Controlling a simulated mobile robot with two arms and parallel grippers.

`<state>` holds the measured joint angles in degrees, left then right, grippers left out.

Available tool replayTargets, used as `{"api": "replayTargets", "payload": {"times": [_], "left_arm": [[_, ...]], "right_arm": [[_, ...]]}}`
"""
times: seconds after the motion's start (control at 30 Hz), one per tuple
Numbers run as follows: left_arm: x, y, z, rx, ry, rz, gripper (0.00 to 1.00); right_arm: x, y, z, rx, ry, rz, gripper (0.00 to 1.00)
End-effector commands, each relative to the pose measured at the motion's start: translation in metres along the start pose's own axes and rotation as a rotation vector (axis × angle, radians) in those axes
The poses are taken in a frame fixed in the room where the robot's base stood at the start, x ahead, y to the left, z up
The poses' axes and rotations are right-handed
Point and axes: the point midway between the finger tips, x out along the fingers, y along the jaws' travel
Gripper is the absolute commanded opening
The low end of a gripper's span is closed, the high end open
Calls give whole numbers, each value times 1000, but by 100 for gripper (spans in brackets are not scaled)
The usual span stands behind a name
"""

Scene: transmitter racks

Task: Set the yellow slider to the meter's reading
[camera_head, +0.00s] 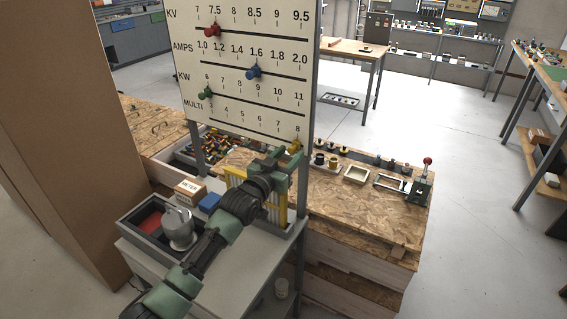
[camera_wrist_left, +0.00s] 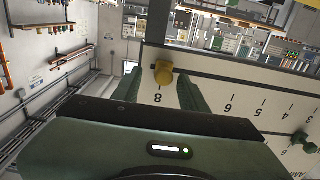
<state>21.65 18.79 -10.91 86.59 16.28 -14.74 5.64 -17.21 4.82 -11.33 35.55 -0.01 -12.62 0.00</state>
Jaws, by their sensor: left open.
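The yellow slider (camera_head: 295,146) sits at the right end of the bottom MULTI track on the white scale board (camera_head: 240,75), by the 8. In the left wrist view the yellow knob (camera_wrist_left: 163,73) shows between the two finger ends, beside the 8. My left gripper (camera_head: 284,158) is open at the board's lower right corner, with its fingers on either side of the knob; contact cannot be told. A small box marked METER (camera_head: 188,190) stands below the board at the left; no reading is legible on it. My right gripper is not in view.
A red slider (camera_head: 212,30) is near 7.5 on KV, a blue slider (camera_head: 253,72) near 1.6 on AMPS, and a green slider (camera_head: 205,94) near 6 on KW. A grey cart (camera_head: 262,262) and a wooden workbench (camera_head: 340,205) stand below. A brown panel (camera_head: 75,130) rises at the left.

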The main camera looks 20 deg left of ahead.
Motion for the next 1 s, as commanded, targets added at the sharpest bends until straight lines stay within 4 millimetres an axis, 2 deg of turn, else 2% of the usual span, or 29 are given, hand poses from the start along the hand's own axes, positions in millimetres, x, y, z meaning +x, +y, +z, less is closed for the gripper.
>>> {"api": "replayTargets", "payload": {"times": [0.1,0.3,0.87,0.97,1.0], "left_arm": [[-21,1,3,0,0,1,43],[-44,1,2,1,1,2,43],[-50,2,1,0,-1,2,43],[-56,8,13,2,-36,5,43],[-63,13,24,4,-69,7,43]], "right_arm": [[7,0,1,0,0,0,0],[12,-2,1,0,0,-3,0],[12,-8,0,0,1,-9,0],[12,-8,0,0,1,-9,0],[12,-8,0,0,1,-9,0]]}}
